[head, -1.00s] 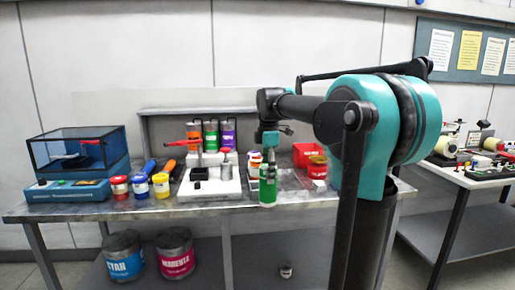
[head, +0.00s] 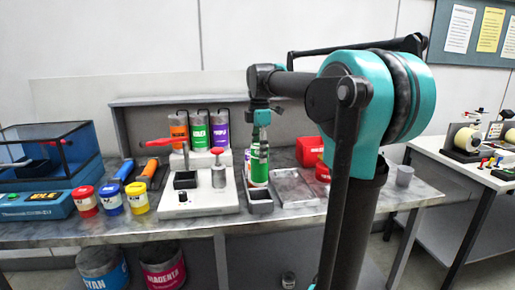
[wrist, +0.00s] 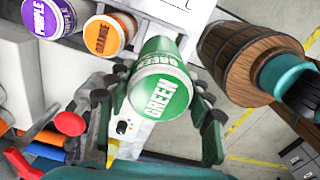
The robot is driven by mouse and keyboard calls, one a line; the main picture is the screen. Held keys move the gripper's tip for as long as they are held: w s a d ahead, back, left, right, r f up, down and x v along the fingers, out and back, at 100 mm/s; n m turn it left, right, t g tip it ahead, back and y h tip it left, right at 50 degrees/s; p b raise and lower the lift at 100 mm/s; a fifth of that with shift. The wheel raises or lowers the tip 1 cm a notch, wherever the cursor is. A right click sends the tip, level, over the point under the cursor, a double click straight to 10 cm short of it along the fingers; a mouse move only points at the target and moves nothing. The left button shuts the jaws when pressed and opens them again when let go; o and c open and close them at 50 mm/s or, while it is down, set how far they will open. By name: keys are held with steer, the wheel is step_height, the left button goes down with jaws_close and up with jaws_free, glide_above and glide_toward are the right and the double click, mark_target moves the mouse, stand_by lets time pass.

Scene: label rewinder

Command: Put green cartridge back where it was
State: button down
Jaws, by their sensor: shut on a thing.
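In the head view my gripper (head: 259,150) is shut on a green cartridge (head: 258,172), just right of the white machine (head: 200,198). The cartridge is upright, over or in a small grey open bin (head: 260,207); I cannot tell whether it touches it. In the wrist view the fingers of my gripper (wrist: 158,100) close around the cartridge, its white-labelled "GREEN" end (wrist: 160,98) facing the camera. An orange cartridge (wrist: 105,36) and a purple cartridge (wrist: 46,18) are close by at upper left.
Orange, green and purple canisters (head: 199,131) stand in a row at the machine's back. Beside the grey bin lies a shallow metal tray (head: 296,190), with a red box (head: 310,151) behind. Red, blue and yellow jars (head: 110,199) are at left. A wooden barrel (wrist: 243,60) shows in the wrist view.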

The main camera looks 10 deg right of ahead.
mark_target(259, 176)
steer(key=shift+f, duration=4.85)
steer(key=c, duration=0.6)
jaws_free()
steer(key=shift+o, duration=0.2)
